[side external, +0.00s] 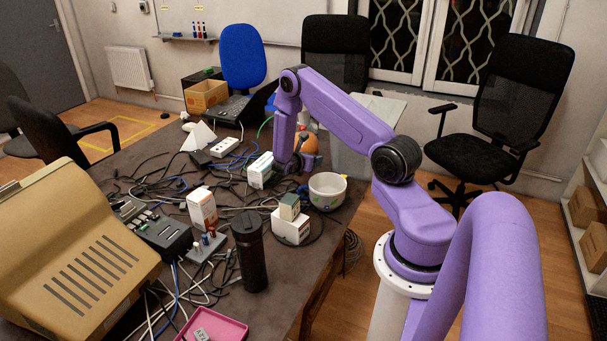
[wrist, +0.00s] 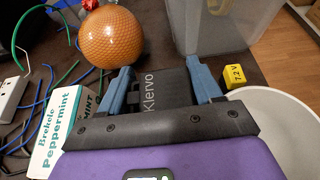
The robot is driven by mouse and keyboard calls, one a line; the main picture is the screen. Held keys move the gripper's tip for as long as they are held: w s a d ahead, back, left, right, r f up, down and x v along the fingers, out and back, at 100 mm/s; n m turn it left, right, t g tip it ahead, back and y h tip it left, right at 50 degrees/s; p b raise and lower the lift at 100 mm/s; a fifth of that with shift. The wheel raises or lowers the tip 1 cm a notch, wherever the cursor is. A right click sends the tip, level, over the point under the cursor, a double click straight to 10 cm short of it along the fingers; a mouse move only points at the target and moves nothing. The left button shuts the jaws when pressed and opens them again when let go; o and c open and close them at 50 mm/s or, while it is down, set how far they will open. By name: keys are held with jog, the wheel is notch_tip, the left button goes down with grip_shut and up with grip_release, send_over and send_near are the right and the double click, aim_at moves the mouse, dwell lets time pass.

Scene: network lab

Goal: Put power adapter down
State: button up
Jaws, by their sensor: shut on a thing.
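The power adapter (wrist: 162,92) is a flat black block with "Klervo" printed on it, seen in the wrist view between the two blue fingers. My gripper (wrist: 161,72) is shut on it. In the side external view my gripper (side external: 297,167) is low over the far right part of the table, between a white-green box and a white bowl. The adapter cannot be made out there. Whether its underside touches the table is not clear.
An orange ball (wrist: 112,38) lies just beyond my gripper. A Peppermint box (wrist: 62,130) stands left, a yellow 7.2 V block (wrist: 236,75) and the white bowl (side external: 327,191) right. A grey bin (wrist: 220,25) stands behind. Cables (side external: 165,190) cover much of the table.

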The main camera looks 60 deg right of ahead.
send_over(304, 180)
notch_tip(304, 180, down, 6)
jog(key=shift+a+f, duration=0.1)
jog(key=shift+f, duration=1.45)
jog(key=shift+f, duration=0.1)
jog(key=o, duration=1.2)
jog(key=shift+c, duration=0.2)
